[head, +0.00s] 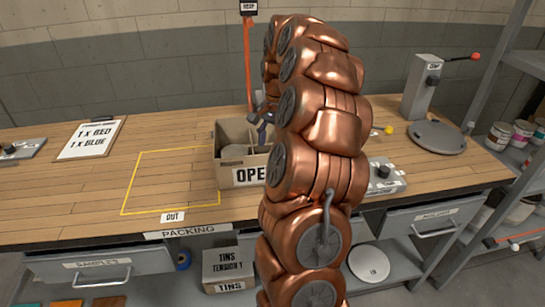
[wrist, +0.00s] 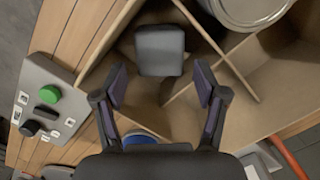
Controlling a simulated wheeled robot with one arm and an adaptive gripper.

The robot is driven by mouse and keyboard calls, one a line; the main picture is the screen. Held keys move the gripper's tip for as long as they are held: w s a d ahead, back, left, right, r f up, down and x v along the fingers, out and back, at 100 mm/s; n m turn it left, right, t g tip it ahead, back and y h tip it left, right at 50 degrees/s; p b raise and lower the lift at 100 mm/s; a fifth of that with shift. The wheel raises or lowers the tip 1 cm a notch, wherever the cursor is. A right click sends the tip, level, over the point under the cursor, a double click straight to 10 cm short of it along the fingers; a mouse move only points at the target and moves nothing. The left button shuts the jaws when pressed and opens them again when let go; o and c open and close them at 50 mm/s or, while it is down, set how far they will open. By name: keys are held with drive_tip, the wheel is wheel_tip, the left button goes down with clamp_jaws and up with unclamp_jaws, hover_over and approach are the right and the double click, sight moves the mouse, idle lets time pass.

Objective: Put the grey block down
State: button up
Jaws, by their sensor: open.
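The grey block (wrist: 160,50) is a dark block lying inside one compartment of the open cardboard box, in the wrist view. Cardboard dividers (wrist: 222,60) stand close to it. My gripper (wrist: 160,84) is open over that compartment, with its fingertips spread either side of the block's near end and no visible contact. In the head view my gripper (head: 262,116) hangs over the box (head: 222,174), marked OPE at the front, the rest of the label hidden by my arm. I cannot see the block in the head view.
A metal tin (wrist: 250,8) stands in another compartment. A blue round thing (wrist: 138,137) shows partly below my gripper. A button panel (wrist: 45,105) lies beside the box. A yellow-outlined bare area (head: 170,182) marked OUT is left of the box. A red pole (head: 248,60) rises behind.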

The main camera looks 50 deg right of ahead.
drive_tip(key=r, duration=0.6)
drive_tip(key=shift+d+b, duration=0.35)
drive_tip(key=shift+b, duration=0.05)
drive_tip(key=s+a+n, duration=0.3)
drive_tip(key=a+n, duration=0.2)
drive_tip(key=a, duration=0.7)
drive_tip(key=s+a+n, duration=0.3)
drive_tip(key=a+n, duration=0.2)
drive_tip(key=a, duration=0.7)
drive_tip(key=s+a+f+n, duration=0.3)
drive_tip(key=s+a+f, duration=0.1)
drive_tip(key=s, duration=0.5)
drive_tip(key=s+a+f+n+g+h, duration=0.1)
drive_tip(key=s+a+f+n, duration=0.2)
drive_tip(key=s+a, duration=0.3)
drive_tip(key=s+f, duration=0.1)
drive_tip(key=s, duration=0.2)
drive_tip(key=shift+f+n+g, duration=0.3)
drive_tip(key=shift+f, duration=0.1)
